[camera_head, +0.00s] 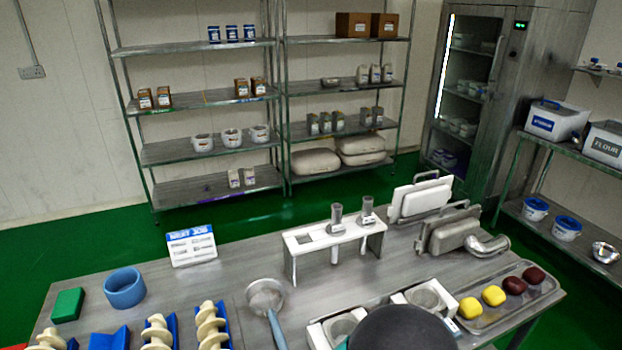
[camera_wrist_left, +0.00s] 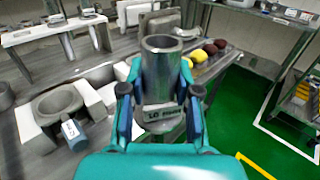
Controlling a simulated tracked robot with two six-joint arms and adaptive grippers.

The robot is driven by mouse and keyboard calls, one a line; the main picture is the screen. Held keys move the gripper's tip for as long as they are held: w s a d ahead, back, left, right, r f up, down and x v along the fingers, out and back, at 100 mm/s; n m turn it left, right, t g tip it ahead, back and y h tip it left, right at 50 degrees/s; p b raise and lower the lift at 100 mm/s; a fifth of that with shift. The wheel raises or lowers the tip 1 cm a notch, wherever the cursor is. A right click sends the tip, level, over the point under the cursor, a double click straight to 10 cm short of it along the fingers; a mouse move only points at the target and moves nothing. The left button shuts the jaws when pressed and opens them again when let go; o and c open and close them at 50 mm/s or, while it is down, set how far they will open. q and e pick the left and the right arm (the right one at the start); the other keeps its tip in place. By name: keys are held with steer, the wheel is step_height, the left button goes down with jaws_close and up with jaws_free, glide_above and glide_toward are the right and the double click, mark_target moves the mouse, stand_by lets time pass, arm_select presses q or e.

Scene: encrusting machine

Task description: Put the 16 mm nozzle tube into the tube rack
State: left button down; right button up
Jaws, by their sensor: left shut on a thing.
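My left gripper (camera_wrist_left: 161,92) is shut on a grey metal nozzle tube (camera_wrist_left: 162,62) in the left wrist view, with a blue-green finger on each side. The tube's open round end faces the camera; a label below it is only partly readable, so I cannot tell its size. The white tube rack (camera_head: 303,243) stands on the table in the head view, with two grey tubes (camera_head: 336,217) (camera_head: 367,207) upright in it and an empty-looking opening at its left. The rack also shows at upper left in the left wrist view (camera_wrist_left: 30,34). My right gripper is not in view.
White holders with grey rings (camera_head: 425,296) (camera_wrist_left: 48,142) are at the table front. A tray (camera_head: 540,288) of yellow and dark red balls lies right. A sieve (camera_head: 265,295), a sign (camera_head: 191,245) and cream augers (camera_head: 208,325) are left. Metal parts (camera_head: 450,235) stand right of the rack.

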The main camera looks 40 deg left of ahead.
arm_select(q)
steer(key=shift+d, duration=0.15)
steer(key=shift+w, duration=0.1)
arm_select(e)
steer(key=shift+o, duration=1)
arm_select(q)
steer(key=shift+w+r, duration=0.1)
steer(key=shift+w, duration=0.2)
steer(key=w+a+r+n+g+y+b, duration=0.2)
steer(key=w+a+r+n+g+y, duration=0.15)
steer(key=w+a, duration=0.5)
steer(key=w+a+r+n+g+y+b, duration=0.1)
steer(key=w+a+r+n+g+y, duration=0.15)
steer(key=w+a+r+y, duration=0.4)
steer(key=s+a+r+n+g+y+b, duration=0.1)
steer(key=a+r+n+g+b, duration=0.2)
steer(key=a, duration=1.2)
steer(key=s+a+r+n+g+y, duration=0.15)
steer(key=a+r+g, duration=0.35)
steer(key=a, duration=1)
steer(key=shift+s+f+n+t+h+b, duration=0.15)
steer(key=shift+f+n+t+h+b, duration=0.15)
steer(key=shift+f+b, duration=0.8)
steer(key=shift+s+f+n+t+h+b, duration=0.15)
steer(key=shift+f+t+b, duration=0.25)
steer(key=shift+f+b, duration=0.7)
arm_select(e)
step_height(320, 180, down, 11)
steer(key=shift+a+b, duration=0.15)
steer(key=shift+b, duration=0.15)
